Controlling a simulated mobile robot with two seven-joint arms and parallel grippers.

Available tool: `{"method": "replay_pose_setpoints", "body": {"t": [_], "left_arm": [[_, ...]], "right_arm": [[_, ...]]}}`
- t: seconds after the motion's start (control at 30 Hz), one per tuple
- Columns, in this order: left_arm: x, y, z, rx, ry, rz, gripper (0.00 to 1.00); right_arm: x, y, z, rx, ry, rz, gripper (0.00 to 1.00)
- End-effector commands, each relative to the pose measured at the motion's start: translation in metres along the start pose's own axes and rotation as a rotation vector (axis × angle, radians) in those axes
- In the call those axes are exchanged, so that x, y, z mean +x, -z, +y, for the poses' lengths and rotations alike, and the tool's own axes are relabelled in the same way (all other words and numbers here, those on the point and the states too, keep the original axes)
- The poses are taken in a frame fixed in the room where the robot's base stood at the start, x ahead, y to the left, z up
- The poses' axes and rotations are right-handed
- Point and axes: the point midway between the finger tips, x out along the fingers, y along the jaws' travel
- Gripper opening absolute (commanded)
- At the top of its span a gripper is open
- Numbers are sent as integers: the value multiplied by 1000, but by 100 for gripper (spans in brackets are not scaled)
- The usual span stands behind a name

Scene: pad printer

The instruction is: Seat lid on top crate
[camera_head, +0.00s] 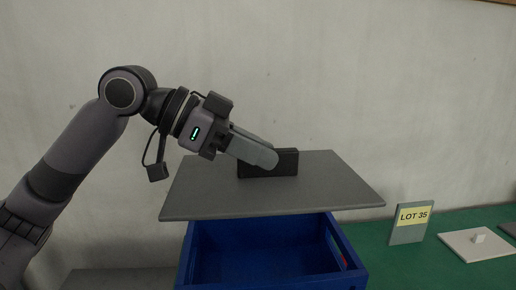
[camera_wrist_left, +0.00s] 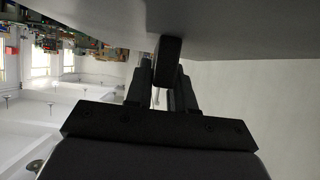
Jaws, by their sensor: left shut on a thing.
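The lid (camera_head: 320,190) is a flat grey panel with a dark block handle (camera_head: 288,163) on top. My left gripper (camera_head: 268,158) is shut on the handle, coming in from the left. The blue crate (camera_head: 265,250) is below the lid, its open inside showing at the front. The lid looks raised above the crate rim and set toward the back; whether its rear touches the crate is hidden. In the left wrist view the handle (camera_wrist_left: 168,62) is between the fingers and the lid's grey surface (camera_wrist_left: 230,18) spans the top. My right gripper is not in view.
A green table (camera_head: 390,262) extends to the right. A sign reading LOT 35 (camera_head: 411,220) stands on it, right of the crate. A pale plate with a small knob (camera_head: 476,243) lies further right. A plain wall is behind.

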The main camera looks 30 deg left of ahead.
Motion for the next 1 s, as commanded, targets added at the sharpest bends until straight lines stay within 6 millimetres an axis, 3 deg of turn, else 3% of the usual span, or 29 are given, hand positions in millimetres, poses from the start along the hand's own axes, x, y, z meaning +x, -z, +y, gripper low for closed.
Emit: {"method": "replay_pose_setpoints", "body": {"t": [0.7,1.0], "left_arm": [[35,-65,0,1,1,1,0],[43,-78,0,1,1,1,0]], "right_arm": [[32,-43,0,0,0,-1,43],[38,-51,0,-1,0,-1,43]]}}
